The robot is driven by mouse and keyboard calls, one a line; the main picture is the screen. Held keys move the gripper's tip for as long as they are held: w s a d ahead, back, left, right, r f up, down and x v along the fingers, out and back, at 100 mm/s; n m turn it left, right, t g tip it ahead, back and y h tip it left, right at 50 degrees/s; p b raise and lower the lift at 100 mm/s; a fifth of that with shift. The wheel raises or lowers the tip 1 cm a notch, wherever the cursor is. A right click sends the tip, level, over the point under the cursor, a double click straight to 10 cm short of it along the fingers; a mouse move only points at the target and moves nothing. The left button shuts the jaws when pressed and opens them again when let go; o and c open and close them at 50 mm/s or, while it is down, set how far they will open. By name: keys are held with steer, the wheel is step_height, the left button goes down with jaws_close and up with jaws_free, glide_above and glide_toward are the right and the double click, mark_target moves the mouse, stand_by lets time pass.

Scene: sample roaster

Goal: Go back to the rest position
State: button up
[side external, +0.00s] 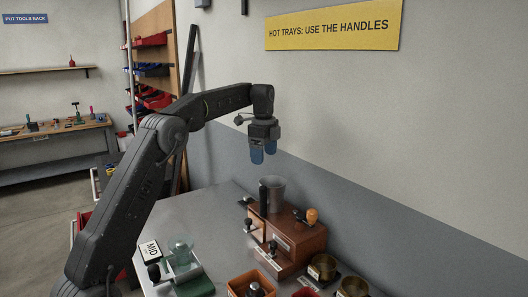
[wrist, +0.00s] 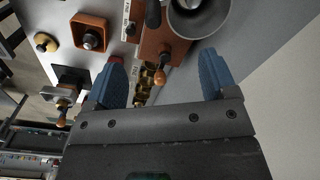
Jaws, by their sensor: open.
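My gripper (side external: 264,153) is raised above the bench, over the back of the brown roaster (side external: 282,240), in the side view. Its blue fingers are apart and hold nothing. In the wrist view my gripper (wrist: 163,80) shows its two blue fingers spread wide. The roaster carries a grey hopper (side external: 272,192) on top, below my fingertips and apart from them. The hopper also shows at the top of the wrist view (wrist: 198,12). An orange-tipped handle (side external: 311,216) stands on the roaster's right end.
A green-based device (side external: 190,284) stands at the bench's front left, near a MID card (side external: 150,251). An orange-brown box (side external: 238,287) and brass cups (side external: 322,268) stand in front of the roaster. The wall is behind the bench. The bench's left part (side external: 200,212) is clear.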

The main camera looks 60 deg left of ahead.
steer(key=shift+r, duration=0.3)
steer(key=s+d+r+n+t, duration=0.1)
steer(key=s+d+r+n, duration=0.2)
steer(key=s+d, duration=0.4)
steer(key=s+d+r+n+t, duration=0.2)
steer(key=s+d+r, duration=0.15)
steer(key=d, duration=0.45)
steer(key=s+d+f+n+t, duration=0.1)
steer(key=s+d+f+n, duration=0.2)
steer(key=s, duration=0.7)
steer(key=s+d+f+n+t, duration=0.1)
steer(key=s+d+f+n, duration=0.3)
steer(key=s+d+f, duration=0.3)
steer(key=s, duration=0.2)
steer(key=shift+s, duration=0.4)
